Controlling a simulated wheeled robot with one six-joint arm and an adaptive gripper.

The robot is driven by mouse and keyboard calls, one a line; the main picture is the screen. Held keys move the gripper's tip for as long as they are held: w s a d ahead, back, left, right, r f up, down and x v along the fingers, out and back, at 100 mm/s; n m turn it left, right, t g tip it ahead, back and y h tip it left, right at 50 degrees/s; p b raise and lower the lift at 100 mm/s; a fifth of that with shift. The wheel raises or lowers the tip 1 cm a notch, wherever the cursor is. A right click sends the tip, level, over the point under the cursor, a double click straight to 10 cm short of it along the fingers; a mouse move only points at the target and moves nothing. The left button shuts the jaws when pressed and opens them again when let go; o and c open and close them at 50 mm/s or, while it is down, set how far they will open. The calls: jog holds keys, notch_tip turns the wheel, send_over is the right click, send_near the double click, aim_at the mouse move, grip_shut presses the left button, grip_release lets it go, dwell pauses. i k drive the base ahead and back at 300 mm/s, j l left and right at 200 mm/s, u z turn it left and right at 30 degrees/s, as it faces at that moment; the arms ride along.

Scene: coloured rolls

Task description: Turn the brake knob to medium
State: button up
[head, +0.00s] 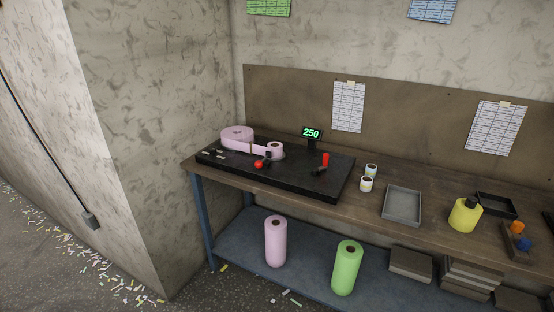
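A black winding board (300,181) lies on the left end of the workbench. A large pink roll (237,133) sits on it, with a strip running to a smaller pink roll (275,149). A red ball-ended handle (259,164) is in front of the smaller roll. A red upright grip (325,160) on a dark crank stands to its right. Small pale marks (214,153) show at the board's left end. I cannot tell which part is the brake knob, nor its setting. A display (311,133) reads 250 in green. My gripper is not in view.
A pink roll (275,242) and green roll (346,268) stand on the lower shelf. A wall corner (165,130) is close at left.

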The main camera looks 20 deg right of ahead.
aim_at(212, 151)
jog(key=i+j+u, duration=0.3)
jog(key=i, duration=0.95)
jog(key=i+u, duration=0.3)
jog(key=i, duration=1)
